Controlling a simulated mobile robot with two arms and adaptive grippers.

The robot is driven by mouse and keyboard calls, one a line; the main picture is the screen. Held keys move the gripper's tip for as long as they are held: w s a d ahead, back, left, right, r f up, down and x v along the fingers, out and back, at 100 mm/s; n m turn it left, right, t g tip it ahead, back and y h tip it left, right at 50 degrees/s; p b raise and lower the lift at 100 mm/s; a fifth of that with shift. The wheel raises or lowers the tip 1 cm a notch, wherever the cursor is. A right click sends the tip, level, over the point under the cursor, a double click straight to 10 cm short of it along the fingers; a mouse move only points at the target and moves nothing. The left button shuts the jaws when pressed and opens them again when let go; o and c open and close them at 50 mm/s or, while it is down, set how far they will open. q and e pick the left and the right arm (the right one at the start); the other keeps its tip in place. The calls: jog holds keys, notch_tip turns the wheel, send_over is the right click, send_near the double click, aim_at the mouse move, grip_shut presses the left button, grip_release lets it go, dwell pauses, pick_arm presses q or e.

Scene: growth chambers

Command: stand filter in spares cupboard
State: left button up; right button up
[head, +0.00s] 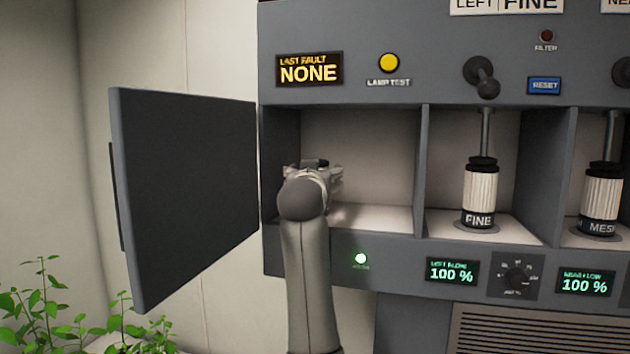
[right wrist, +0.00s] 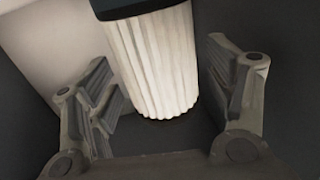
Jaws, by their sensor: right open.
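The spares cupboard is the leftmost bay (head: 375,150) of the grey cabinet, and its dark door (head: 185,190) stands wide open to the left. My right gripper (head: 314,170) is inside the cupboard's left part. In the right wrist view, a white pleated filter (right wrist: 160,62) with a dark end cap sits between the open fingers of the gripper (right wrist: 165,85), with gaps on both sides. In the head view this filter is hidden behind my gripper and wrist; I cannot tell whether it rests on the cupboard floor. My left gripper is not in view.
A filter marked FINE (head: 480,192) stands in the bay to the right, under a plunger rod. Another filter (head: 602,195) is in the bay beyond. The cupboard floor right of my gripper is clear. Green plants (head: 45,310) grow at lower left.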

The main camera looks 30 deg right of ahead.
jog(key=b+v, duration=0.5)
jog(key=v, duration=0.6)
jog(key=shift+b, duration=0.4)
jog(key=shift+a+f, duration=0.15)
